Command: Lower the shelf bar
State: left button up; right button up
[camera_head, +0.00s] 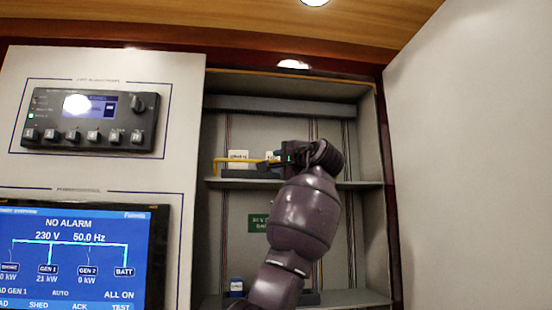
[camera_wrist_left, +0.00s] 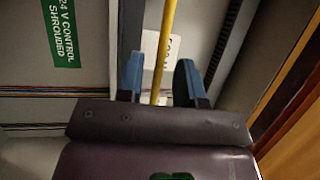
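The shelf bar (camera_head: 226,160) is a thin yellow rail across the front of the upper shelf in the open cabinet. Its left end bends down toward the shelf; its right part is hidden behind my gripper. My left gripper (camera_head: 272,160) is at the bar's right part, with the arm rising from below. In the left wrist view the yellow bar (camera_wrist_left: 167,45) runs between the two blue fingers of my left gripper (camera_wrist_left: 158,80). The fingers stand apart, with a gap visible on both sides of the bar. My right gripper is in neither view.
White-labelled items (camera_head: 238,155) stand behind the bar on the upper shelf (camera_head: 355,184). A green sign (camera_head: 258,224) is on the back wall below. Panels with a screen (camera_head: 80,255) stand left; a pale door (camera_head: 470,150) stands right.

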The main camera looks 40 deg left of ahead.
pick_arm(q)
jog(key=shift+p+x, duration=0.35)
jog(key=shift+x, duration=0.95)
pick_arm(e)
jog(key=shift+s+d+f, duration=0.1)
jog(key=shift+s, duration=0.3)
pick_arm(q)
grip_shut()
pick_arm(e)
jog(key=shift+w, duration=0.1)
